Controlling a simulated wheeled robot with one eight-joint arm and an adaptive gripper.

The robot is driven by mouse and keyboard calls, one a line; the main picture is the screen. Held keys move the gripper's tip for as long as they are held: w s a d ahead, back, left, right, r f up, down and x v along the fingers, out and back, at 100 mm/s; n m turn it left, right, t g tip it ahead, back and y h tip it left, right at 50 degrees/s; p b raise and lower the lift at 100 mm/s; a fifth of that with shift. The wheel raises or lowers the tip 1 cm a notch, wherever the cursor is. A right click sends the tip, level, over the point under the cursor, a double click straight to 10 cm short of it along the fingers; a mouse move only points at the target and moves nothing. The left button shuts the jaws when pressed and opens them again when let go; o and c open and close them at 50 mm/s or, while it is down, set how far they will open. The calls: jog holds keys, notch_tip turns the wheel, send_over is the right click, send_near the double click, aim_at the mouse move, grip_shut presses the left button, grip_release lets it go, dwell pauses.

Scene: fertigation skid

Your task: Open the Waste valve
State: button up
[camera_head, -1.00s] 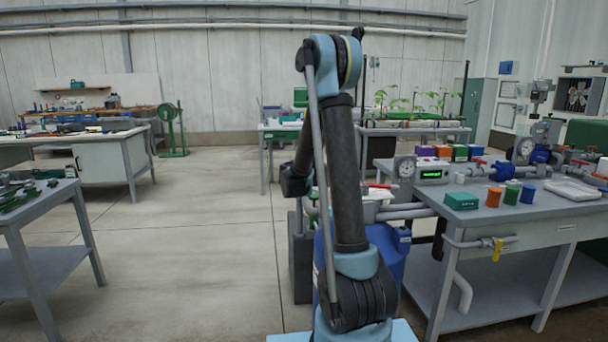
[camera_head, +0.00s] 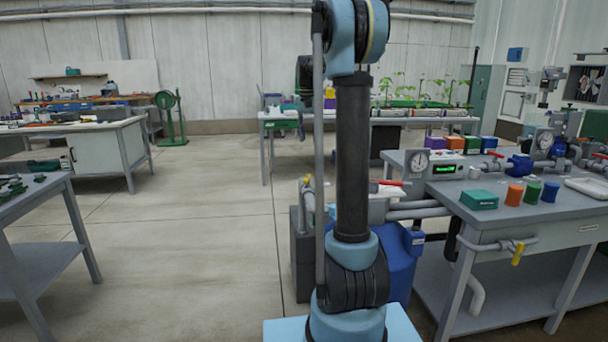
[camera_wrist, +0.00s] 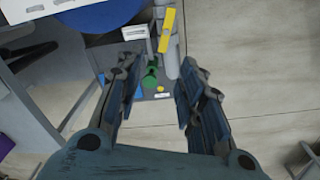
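In the wrist view, a yellow lever handle (camera_wrist: 167,30) lies along a grey pipe (camera_wrist: 170,57), with a white tag (camera_wrist: 135,32) beside it. I cannot read the tag, so I cannot tell whether this is the Waste valve. My gripper (camera_wrist: 158,70) is open and empty, its two dark fingers apart, with the handle beyond the fingertips and not touched. In the head view, a valve with a yellow handle (camera_head: 518,254) hangs on a pipe under the bench front. A small yellowish part (camera_head: 307,180) shows left of my arm. My gripper is not clearly visible there.
A blue drum (camera_head: 400,268) stands behind my arm. A side table (camera_head: 30,215) is at left. The floor (camera_head: 190,240) between is clear.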

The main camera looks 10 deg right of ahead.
aim_at(307, 177)
jog(key=shift+y, duration=0.3)
jog(key=f, duration=1.6)
jog(key=shift+s+a+f, duration=0.2)
jog(key=shift+a+f, duration=0.1)
jog(key=shift+a, duration=0.1)
grip_shut()
